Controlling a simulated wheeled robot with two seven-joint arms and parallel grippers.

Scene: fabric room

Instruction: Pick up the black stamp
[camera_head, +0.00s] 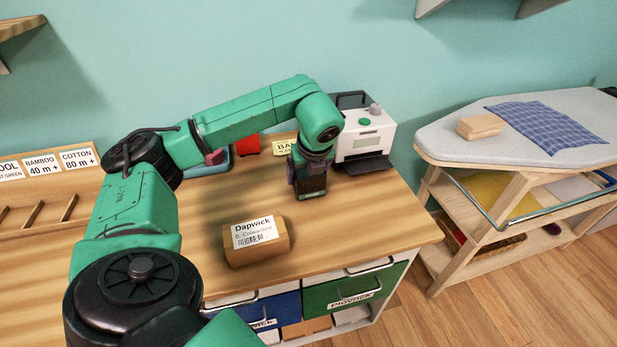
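My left arm comes in from the left and reaches over the wooden worktop. My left gripper (308,188) points down at the worktop, just left of the white label printer. Its fingertips are small and dark, so I cannot tell whether they are open or shut. I cannot make out the black stamp clearly; dark shapes at the gripper could be gripper parts or hide it. My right gripper is not in view.
A cardboard box (256,249) labelled "Dapwick" sits near the worktop's (350,225) front edge. A white printer (364,138) stands behind right. An ironing board (460,150) stands right.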

